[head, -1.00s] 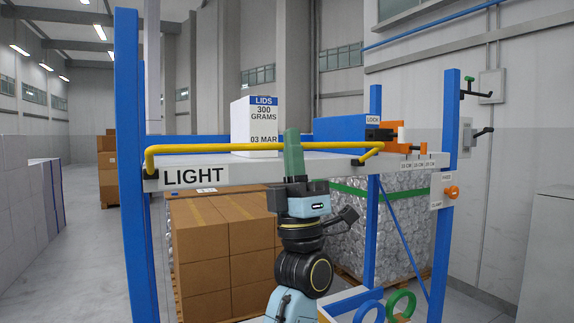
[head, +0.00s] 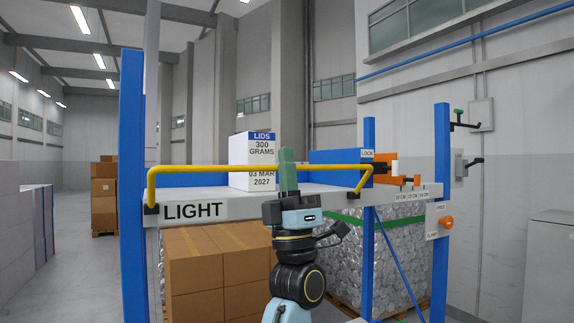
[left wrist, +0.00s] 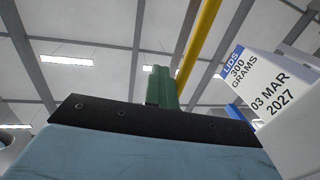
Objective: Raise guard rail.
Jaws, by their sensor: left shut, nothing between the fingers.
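The yellow guard rail (head: 230,168) runs along the front of the white shelf marked LIGHT (head: 330,201), on bent legs at both ends. Its long bar stands above the shelf's front edge and passes in front of the white LIDS box (head: 258,142). My left gripper (head: 287,160) is shut and empty, with its green fingers pointing up. The fingers cover a short piece of the bar from the near side. In the left wrist view, the guard rail (left wrist: 200,40) runs just right of the green fingers (left wrist: 163,85); I cannot tell whether they touch. My right gripper is not in view.
Blue posts (head: 132,180) flank the shelf. At its right are an orange lock part (head: 385,168) and an orange knob (head: 446,222). Stacked cartons (head: 215,270) and a crate of silvery items (head: 395,250) stand below or behind. Open floor lies at the left.

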